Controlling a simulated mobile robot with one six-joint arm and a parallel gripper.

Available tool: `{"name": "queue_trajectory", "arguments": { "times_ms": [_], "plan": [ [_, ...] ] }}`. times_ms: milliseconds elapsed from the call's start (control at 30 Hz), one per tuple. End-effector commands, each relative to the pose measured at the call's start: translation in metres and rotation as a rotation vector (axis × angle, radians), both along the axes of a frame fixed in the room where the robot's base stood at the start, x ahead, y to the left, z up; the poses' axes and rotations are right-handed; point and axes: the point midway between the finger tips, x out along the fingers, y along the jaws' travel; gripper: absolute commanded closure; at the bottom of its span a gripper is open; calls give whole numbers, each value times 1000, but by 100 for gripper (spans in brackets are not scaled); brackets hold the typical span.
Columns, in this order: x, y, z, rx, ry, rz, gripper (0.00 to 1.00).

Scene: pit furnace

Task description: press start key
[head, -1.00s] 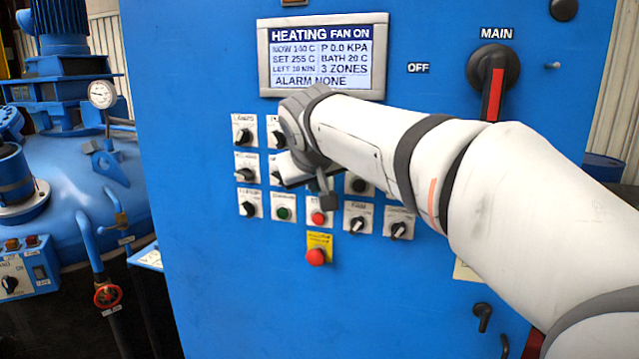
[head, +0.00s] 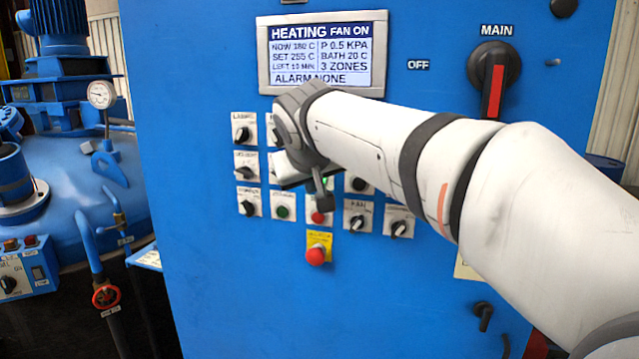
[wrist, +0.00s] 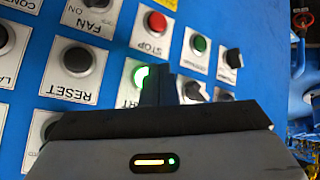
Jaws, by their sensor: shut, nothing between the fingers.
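The start key (wrist: 142,76) glows green in the wrist view, on a white label plate whose visible letters end in "ART". My gripper (wrist: 168,72) is shut and empty, its fingers right beside the lit key and covering part of it. I cannot tell whether the fingertips touch the key. In the head view my gripper (head: 290,178) is at the button rows and mostly behind my wrist, which hides the start key there. The display (head: 322,55) reads HEATING, FAN ON, ALARM NONE.
The red stop key (wrist: 157,22), black reset key (wrist: 77,60) and a green key (wrist: 198,43) are close by. A red emergency button (head: 316,255) sits below the rows. The main switch (head: 493,80) is at the upper right. The blue cabinet (head: 250,310) is bare lower down.

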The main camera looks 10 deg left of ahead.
Motion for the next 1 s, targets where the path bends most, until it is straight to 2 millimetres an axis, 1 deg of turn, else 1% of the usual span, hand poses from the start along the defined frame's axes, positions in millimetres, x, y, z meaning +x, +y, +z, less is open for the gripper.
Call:
{"name": "queue_trajectory", "arguments": {
  "times_ms": [133, 233, 633, 733, 1000],
  "plan": [
    [-2, 0, -1, -1, 0, 1, 100],
    [-9, 1, -2, -1, 0, 1, 100],
    [-47, 4, -2, -1, 0, 2, 100],
    [-50, 4, -1, -1, 0, 1, 100],
    [-50, 4, 0, -1, 1, 0, 100]
  ]
}}
